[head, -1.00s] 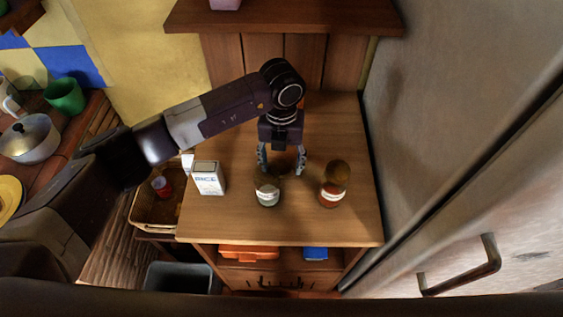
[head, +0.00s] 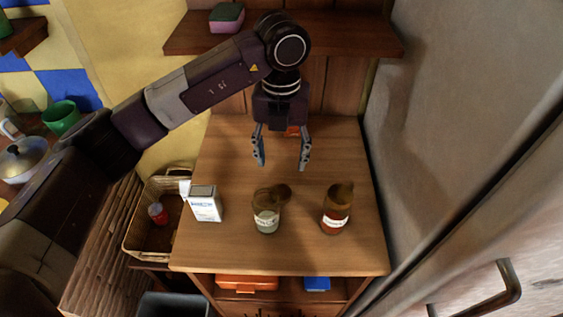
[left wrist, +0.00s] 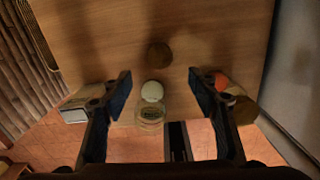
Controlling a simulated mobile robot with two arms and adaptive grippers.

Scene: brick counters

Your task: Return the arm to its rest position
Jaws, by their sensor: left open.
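My left gripper (head: 282,163) hangs open and empty above the wooden counter, behind a glass jar with a white label (head: 266,219). A brown round piece (head: 284,191) is just behind that jar. My left arm reaches in from the left, bent at the wrist. My right gripper is in neither view.
A brown-topped jar (head: 335,222) stands to the right and a white box (head: 206,206) to the left on the counter (head: 230,250). A shelf (head: 340,40) is behind my wrist. A basket (head: 135,240) sits at left.

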